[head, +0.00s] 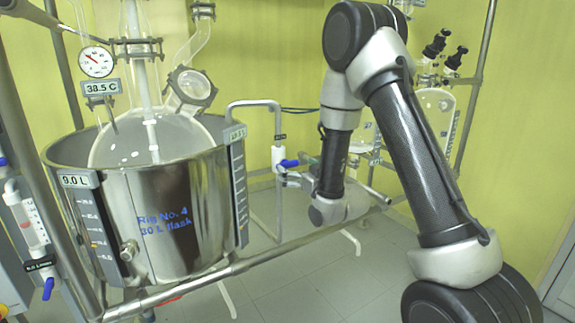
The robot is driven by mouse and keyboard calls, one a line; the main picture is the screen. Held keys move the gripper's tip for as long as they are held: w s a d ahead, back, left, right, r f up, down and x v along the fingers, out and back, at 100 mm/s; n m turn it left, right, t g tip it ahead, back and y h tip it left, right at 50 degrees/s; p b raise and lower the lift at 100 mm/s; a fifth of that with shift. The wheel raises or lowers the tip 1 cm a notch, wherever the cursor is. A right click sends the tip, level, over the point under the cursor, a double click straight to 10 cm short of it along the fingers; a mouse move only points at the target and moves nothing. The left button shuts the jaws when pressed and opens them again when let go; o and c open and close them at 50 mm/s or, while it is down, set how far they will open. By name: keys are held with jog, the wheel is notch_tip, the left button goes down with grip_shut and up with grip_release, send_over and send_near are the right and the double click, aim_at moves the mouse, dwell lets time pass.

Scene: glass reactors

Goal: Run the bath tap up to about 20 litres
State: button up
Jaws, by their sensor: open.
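The steel bath (185,225), lettered "Rig No. 4 30 L flask", stands at left with a round glass flask (185,135) in it. A level scale (100,238) on its left front carries a display (80,180) reading 9.0 L. A bent pipe (255,103) arches from near the bath's right rim down to a white tap body with a blue handle (290,163). My gripper (284,179) is open and points left, just below the blue handle. I cannot tell whether the fingers touch the tap. The handle's far side is hidden.
A second scale (239,190) hangs on the bath's right side. A dial gauge (96,61) and 38.5 C display (101,87) are above. A steel rail (270,258) crosses in front. Another glass reactor (437,110) stands behind my arm. Another blue-handled valve (48,288) is at lower left.

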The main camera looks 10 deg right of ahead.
aim_at(289, 165)
jog(key=x, duration=0.6)
jog(key=shift+s, duration=0.1)
jog(key=c, duration=1)
